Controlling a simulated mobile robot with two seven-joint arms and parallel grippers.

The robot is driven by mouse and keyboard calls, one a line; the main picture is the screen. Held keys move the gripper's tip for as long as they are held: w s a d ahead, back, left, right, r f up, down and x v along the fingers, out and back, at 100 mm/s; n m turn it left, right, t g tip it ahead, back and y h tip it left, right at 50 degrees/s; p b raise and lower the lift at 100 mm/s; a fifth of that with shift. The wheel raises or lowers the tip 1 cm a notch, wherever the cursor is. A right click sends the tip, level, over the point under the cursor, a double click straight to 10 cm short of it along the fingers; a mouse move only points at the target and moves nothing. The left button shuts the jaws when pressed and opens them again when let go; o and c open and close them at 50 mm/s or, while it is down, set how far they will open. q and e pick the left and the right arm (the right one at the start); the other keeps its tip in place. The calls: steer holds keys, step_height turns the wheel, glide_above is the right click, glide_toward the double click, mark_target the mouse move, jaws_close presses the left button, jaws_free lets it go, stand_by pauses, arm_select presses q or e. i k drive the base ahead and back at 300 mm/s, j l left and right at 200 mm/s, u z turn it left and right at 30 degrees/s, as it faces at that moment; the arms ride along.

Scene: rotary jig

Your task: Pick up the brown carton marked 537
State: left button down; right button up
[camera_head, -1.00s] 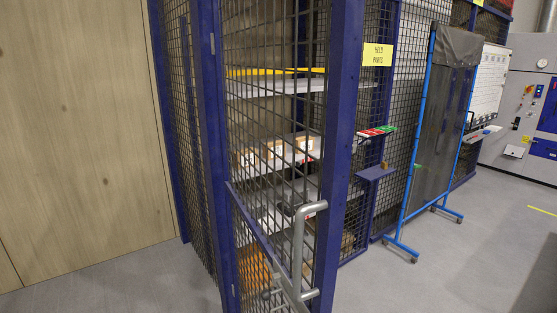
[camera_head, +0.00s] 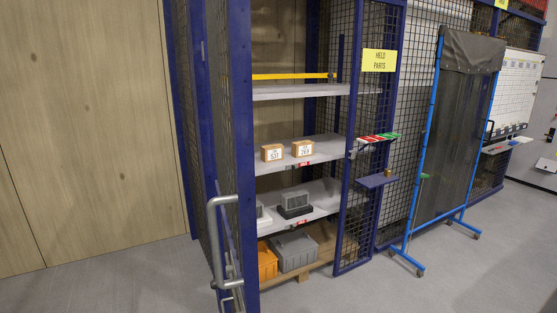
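The brown carton marked 537 (camera_head: 272,152) stands on the middle grey shelf inside the blue mesh cage, at the left end of what shows of that shelf. Its white label faces me. A second brown carton (camera_head: 302,148) with a white label stands just right of it; its number is too small to read surely. Neither of my grippers is in view.
The cage door (camera_head: 222,250) with its grey handle stands open at the left. Lower shelf holds grey parts (camera_head: 294,204); orange (camera_head: 267,262) and grey bins (camera_head: 293,250) sit below. A wheeled blue-framed screen (camera_head: 455,130) stands right. Floor in front is clear.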

mark_target(272, 152)
steer(key=k+l+u, duration=0.1)
steer(key=l+u, duration=0.15)
steer(key=l, duration=0.8)
steer(key=i+l+u, duration=0.15)
steer(key=l, duration=0.4)
steer(key=l+u, duration=0.15)
steer(key=l, duration=0.4)
steer(key=i+l, duration=0.2)
steer(key=l, duration=0.15)
steer(key=i+l+u, duration=0.15)
steer(key=l, duration=0.2)
steer(key=i+l, duration=0.15)
steer(key=l, duration=0.2)
steer(key=i+l+u, duration=0.15)
steer(key=l, duration=0.25)
